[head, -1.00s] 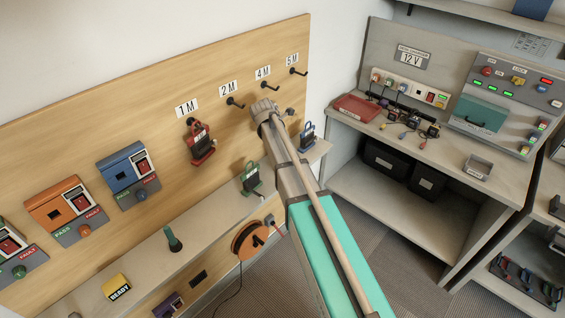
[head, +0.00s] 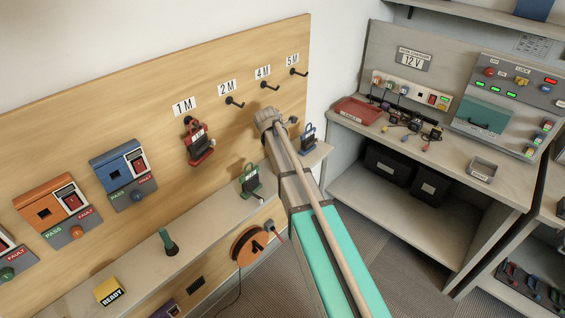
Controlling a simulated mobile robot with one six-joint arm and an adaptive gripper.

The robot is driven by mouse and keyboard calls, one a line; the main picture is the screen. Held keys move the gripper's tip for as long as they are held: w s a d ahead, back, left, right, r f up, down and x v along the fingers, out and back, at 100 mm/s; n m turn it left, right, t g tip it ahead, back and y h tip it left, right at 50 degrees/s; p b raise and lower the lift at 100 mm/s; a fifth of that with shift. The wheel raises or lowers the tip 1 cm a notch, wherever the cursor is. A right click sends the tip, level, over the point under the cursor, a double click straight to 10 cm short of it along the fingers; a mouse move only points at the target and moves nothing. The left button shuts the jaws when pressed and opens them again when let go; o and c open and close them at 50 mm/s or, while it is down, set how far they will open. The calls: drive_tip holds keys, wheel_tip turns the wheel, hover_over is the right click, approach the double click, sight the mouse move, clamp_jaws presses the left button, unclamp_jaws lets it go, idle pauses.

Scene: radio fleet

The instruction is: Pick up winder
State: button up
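Three winder-like frames show in the head view. A red winder (head: 199,145) hangs on the board at the 1 M hook. A green winder (head: 251,181) stands on the narrow shelf below the board. A blue winder (head: 307,137) stands at the shelf's far right end. The end of my arm with my gripper (head: 270,118) is in front of the board, below the 4 M hook, between the red and blue winders in the picture. The fingers are not clearly visible, so I cannot tell their opening. No winder is visibly held.
Bare hooks show under 2 M (head: 235,103), 4 M (head: 269,86) and 5 M (head: 298,72). An orange reel (head: 246,246) is below the shelf (head: 205,236). Tester boxes (head: 53,203) line the board's left. A bench (head: 455,170) with a charger stands at right.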

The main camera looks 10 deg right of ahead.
clamp_jaws()
drive_tip(key=shift+r, duration=0.15)
idle(0.6)
wheel_tip(320, 180, up, 3)
drive_tip(key=p, duration=0.3)
drive_tip(key=s+d+r+p, duration=0.1)
drive_tip(key=s+r+p, duration=0.8)
drive_tip(key=s, duration=0.5)
drive_tip(key=shift+d+r+p, duration=0.2)
drive_tip(key=shift+r+p, duration=0.15)
drive_tip(key=shift+p, duration=0.15)
